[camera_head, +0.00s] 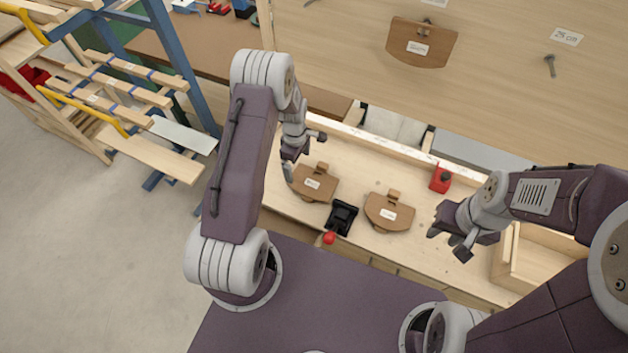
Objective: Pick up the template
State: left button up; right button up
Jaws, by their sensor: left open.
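Several brown templates with white labels are in view. One template (318,186) lies on the wooden bench (350,170), right beside my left gripper. Another template (390,214) lies on the bench further right. A third template (424,44) is on the upright wooden board. My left gripper (288,172) is open and empty at the left edge of the nearest template; whether it touches it I cannot tell. My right gripper (448,246) has its fingers apart and is empty, above the bench to the right of the second template.
A red block (440,178) stands near the bench's back. A wooden tray (540,262) is at right. The board (500,55) rises behind; a wood rack (130,100) stands left.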

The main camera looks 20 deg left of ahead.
aim_at(297, 176)
pick_arm(q)
jog(key=shift+s+a+f+p, duration=0.1)
jog(key=shift+s+f+p, duration=0.15)
jog(key=shift+f+p, duration=0.25)
jog(key=shift+s+a+f+p, duration=0.1)
jog(key=shift+s+f+p, duration=0.15)
jog(key=shift+f+p, duration=0.2)
notch_tip(297, 176, down, 3)
jog(key=shift+r, duration=0.15)
jog(key=shift+w+d+f, duration=0.1)
jog(key=shift+w+f, duration=0.15)
jog(key=shift+w, duration=0.05)
jog(key=shift+s, duration=0.2)
jog(key=shift+w+f, duration=0.1)
jog(key=shift+f, duration=0.1)
jog(key=shift+c, duration=0.3)
